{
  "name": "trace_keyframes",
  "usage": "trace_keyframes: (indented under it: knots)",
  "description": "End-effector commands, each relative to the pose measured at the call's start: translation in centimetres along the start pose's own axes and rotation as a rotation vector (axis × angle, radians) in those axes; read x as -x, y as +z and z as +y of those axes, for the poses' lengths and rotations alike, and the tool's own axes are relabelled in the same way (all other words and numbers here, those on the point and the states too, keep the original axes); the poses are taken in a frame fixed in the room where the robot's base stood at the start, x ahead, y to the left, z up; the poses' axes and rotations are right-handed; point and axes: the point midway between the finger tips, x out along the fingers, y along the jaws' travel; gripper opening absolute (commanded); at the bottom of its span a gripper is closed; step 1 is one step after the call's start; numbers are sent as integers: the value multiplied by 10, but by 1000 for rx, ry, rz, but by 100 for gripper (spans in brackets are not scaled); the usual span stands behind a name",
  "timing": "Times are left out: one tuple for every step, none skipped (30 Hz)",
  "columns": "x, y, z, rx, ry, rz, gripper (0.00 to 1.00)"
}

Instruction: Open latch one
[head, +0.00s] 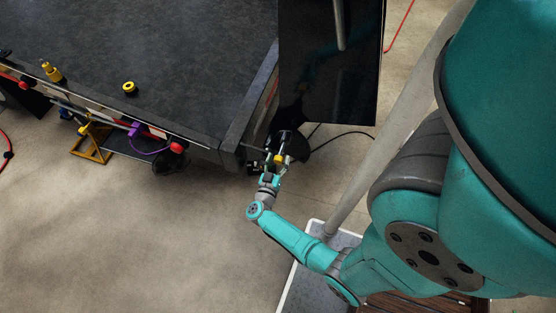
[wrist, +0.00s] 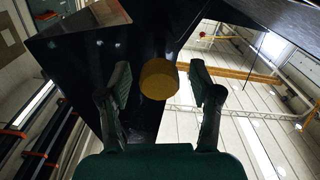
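A yellow round knob (head: 278,160) is at the trailer frame's near right corner, beside a tall black panel. It also shows in the wrist view as a yellow cylinder (wrist: 158,79). I cannot tell for sure whether it is latch one. My gripper (wrist: 162,82) is open, with one finger on each side of the knob in the picture and clear gaps to both fingers. I cannot tell how deep the knob sits between them. In the head view my gripper (head: 272,170) is small and dark, right at the knob, and its fingers are hard to make out.
The dark trailer deck (head: 150,50) fills the upper left. The black panel (head: 330,75) rises behind my gripper. Floor at lower left is clear.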

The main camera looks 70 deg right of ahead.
Motion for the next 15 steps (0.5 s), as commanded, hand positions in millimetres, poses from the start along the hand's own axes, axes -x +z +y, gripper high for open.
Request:
trace_keyframes:
  knots:
    - [0,0,0,0,0,0,64]
    - [0,0,0,0,0,0,64]
    - [1,0,0,0,0,0,64]
    - [2,0,0,0,-1,0,64]
    - [4,0,0,0,-1,0,64]
    - [6,0,-1,1,-3,0,64]
    - [9,0,-1,1,-4,1,64]
    - [12,0,-1,1,-4,1,64]
    - [16,0,-1,1,-4,1,64]
    - [20,0,-1,1,-5,0,64]
    - [24,0,-1,2,-5,0,64]
    - [30,0,-1,2,-6,1,64]
    - [34,0,-1,1,-6,1,64]
    - [39,0,-1,1,-6,1,64]
    - [45,0,-1,1,-6,1,64]
